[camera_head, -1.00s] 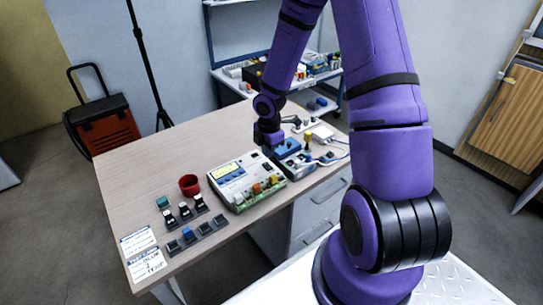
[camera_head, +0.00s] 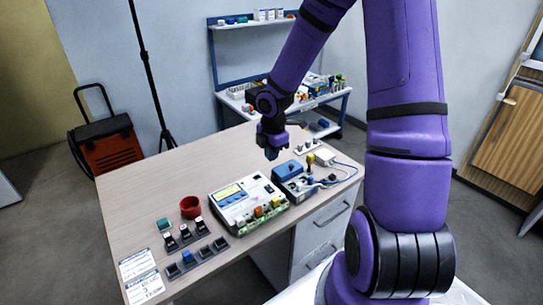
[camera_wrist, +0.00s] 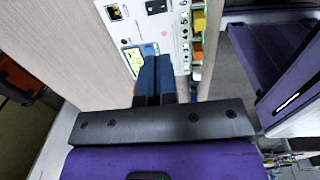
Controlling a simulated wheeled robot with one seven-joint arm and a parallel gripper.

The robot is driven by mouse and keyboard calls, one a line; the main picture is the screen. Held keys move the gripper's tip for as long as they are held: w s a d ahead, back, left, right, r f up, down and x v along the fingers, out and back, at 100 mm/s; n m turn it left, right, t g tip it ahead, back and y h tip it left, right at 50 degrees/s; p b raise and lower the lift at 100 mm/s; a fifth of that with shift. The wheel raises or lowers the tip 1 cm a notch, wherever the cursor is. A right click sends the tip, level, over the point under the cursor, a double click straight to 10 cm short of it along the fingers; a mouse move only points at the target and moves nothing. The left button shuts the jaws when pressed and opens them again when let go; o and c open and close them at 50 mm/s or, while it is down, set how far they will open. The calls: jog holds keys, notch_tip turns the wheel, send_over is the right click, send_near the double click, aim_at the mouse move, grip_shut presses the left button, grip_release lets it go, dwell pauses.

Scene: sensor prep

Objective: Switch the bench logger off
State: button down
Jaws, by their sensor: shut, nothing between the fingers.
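The bench logger is most likely the white boxy instrument (camera_head: 236,207) on the table, with a yellowish display, blue buttons below it and green, yellow and orange terminals along its front edge. In the wrist view its white panel (camera_wrist: 168,38) shows the display (camera_wrist: 133,61), a black switch-like part (camera_wrist: 156,6) and a dark square socket (camera_wrist: 114,11). My gripper (camera_head: 271,156) is above the table, behind and to the right of the instrument, and apart from it. Its blue fingers (camera_wrist: 154,75) are shut together and empty, covering part of the panel in the wrist view.
A blue-topped box (camera_head: 288,169) with cables stands right of the instrument. A red cup (camera_head: 190,207), several small switch blocks (camera_head: 186,238) and printed cards (camera_head: 138,265) are on the left. The back left tabletop (camera_head: 165,175) is clear. A shelf trolley (camera_head: 322,105) stands behind.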

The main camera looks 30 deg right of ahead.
aim_at(268, 187)
jog(key=shift+w+r+t, duration=0.1)
jog(key=shift+w+t, duration=0.1)
jog(key=shift+t, duration=0.2)
jog(key=f, duration=0.4)
jog(key=w+f, duration=0.1)
jog(key=f, duration=0.9)
jog(key=shift+w, duration=0.35)
